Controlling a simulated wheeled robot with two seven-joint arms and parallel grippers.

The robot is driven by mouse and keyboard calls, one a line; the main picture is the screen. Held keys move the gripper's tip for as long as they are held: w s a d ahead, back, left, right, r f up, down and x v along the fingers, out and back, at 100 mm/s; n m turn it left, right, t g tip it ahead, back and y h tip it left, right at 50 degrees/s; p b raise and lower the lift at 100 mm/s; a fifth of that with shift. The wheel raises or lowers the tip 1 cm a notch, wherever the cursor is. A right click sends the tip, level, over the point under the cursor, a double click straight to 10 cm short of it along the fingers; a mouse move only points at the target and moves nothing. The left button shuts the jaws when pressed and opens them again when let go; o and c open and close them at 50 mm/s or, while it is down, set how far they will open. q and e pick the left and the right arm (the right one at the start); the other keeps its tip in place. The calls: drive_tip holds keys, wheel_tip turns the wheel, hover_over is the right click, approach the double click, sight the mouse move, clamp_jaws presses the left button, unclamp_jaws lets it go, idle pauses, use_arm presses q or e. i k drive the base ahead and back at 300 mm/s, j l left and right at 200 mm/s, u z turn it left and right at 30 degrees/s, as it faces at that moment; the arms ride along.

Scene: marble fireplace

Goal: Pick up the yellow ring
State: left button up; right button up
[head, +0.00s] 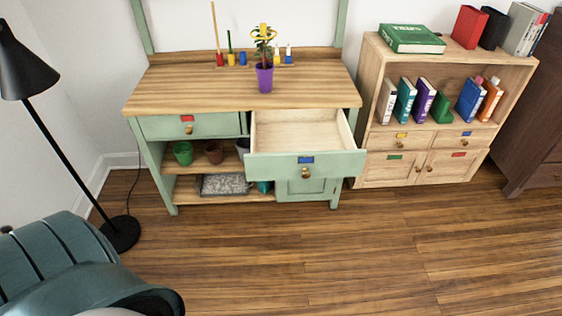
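A yellow ring-like shape (263,33) shows at the top of a small green plant in a purple pot (264,78). The pot stands upright on the wooden top of a pale green workbench (190,90). The yellow shape is small, and I cannot tell whether it hangs on the plant or stands behind it. Neither of my grippers is in view.
A right-hand bench drawer (305,165) is pulled out and looks empty. Small coloured holders (220,59) line the bench's back. A bookcase (415,172) stands to the right. A black floor lamp (120,233) and teal furniture (75,265) are left. The front right floor is clear.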

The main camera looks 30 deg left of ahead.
sight(262, 26)
drive_tip(key=u, duration=0.85)
